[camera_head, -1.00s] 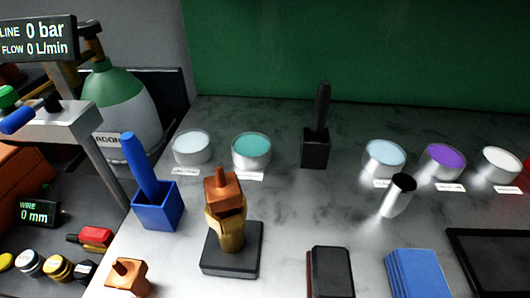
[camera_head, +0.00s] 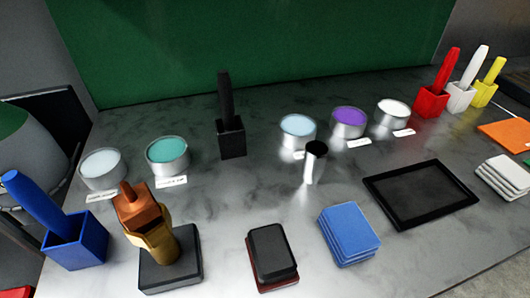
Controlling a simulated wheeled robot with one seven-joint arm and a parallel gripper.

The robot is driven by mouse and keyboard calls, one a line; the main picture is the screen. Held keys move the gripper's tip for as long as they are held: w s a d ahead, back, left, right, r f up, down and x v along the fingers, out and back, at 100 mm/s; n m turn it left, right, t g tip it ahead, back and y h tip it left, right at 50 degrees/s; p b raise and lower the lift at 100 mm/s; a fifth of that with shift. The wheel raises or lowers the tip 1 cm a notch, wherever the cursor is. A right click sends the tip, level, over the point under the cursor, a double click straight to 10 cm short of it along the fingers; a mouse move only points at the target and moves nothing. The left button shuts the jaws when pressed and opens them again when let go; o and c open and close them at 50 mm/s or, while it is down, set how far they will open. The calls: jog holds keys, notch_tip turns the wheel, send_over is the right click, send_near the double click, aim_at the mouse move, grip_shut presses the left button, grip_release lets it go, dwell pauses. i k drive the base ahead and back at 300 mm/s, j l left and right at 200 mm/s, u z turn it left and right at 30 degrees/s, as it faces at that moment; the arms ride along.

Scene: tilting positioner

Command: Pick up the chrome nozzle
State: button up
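The chrome nozzle (camera_head: 315,163) is a short shiny cylinder with a dark open top. It stands on the grey marbled table, slightly tilted in the picture, just in front of the light-blue tin (camera_head: 298,132). Its reflection shows on the table around it. My gripper is not in view.
Left are teal (camera_head: 168,155) and pale tins (camera_head: 103,169), a black holder (camera_head: 232,140), a blue holder (camera_head: 75,245) and a copper-topped stand (camera_head: 172,272). In front lie dark pads (camera_head: 272,254), blue pads (camera_head: 349,235) and a black tray (camera_head: 421,194). A purple tin (camera_head: 349,122) stands behind.

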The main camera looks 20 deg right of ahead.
aim_at(316, 157)
jog(key=k+j, duration=0.1)
jog(key=k, duration=0.85)
jog(key=j+z, duration=0.05)
